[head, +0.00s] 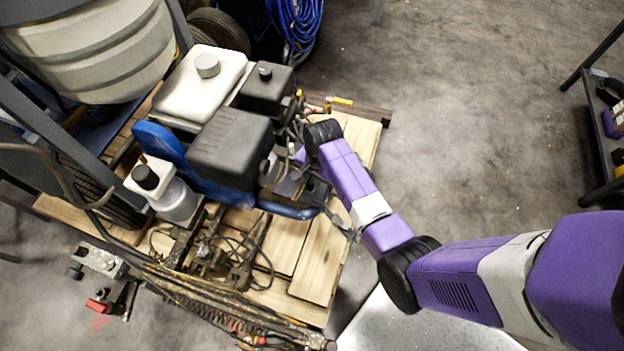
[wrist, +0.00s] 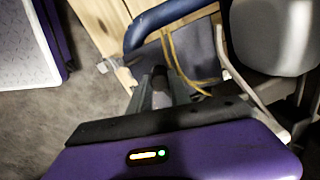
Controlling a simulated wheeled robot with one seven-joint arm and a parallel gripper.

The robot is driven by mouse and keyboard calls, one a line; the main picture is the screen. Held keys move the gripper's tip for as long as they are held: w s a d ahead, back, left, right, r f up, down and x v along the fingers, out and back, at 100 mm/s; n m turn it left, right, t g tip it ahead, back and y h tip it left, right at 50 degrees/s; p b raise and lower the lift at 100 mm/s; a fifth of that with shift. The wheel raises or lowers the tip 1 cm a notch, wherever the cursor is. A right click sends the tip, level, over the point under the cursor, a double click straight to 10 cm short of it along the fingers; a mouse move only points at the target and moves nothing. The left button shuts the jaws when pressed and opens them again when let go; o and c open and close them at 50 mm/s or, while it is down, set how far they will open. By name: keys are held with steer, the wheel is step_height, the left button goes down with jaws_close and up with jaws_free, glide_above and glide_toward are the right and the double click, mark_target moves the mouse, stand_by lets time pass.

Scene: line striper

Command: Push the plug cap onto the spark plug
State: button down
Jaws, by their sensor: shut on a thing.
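My gripper (head: 296,180) reaches in at the right end of the engine (head: 232,146) in the head view, mostly hidden by my own wrist. In the wrist view my gripper (wrist: 160,82) is shut on a small dark piece, which I take to be the plug cap (wrist: 160,94). Most of it is hidden between the fingers. A thin tan lead (wrist: 167,50) loops just beyond and to the right of the fingertips. I cannot make out the spark plug in either view, nor tell whether the cap touches it.
A blue tube (wrist: 165,18) curves close beyond the fingers, and a grey bracket arm (wrist: 232,68) stands to their right. The machine rests on a wooden pallet (head: 318,262). Open floor (head: 470,120) lies to the right, with a dark shelf (head: 600,130) at the edge.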

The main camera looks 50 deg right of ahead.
steer(key=shift+s+r+p, duration=0.1)
steer(key=shift+r+p, duration=0.65)
steer(key=shift+p, duration=0.3)
steer(key=shift+s+d+r+p, duration=0.1)
steer(key=shift+s+r+p, duration=0.05)
steer(key=shift+r+p, duration=0.9)
steer(key=shift+s+r+p, duration=0.1)
steer(key=shift+r+p, duration=0.75)
steer(key=shift+p, duration=0.4)
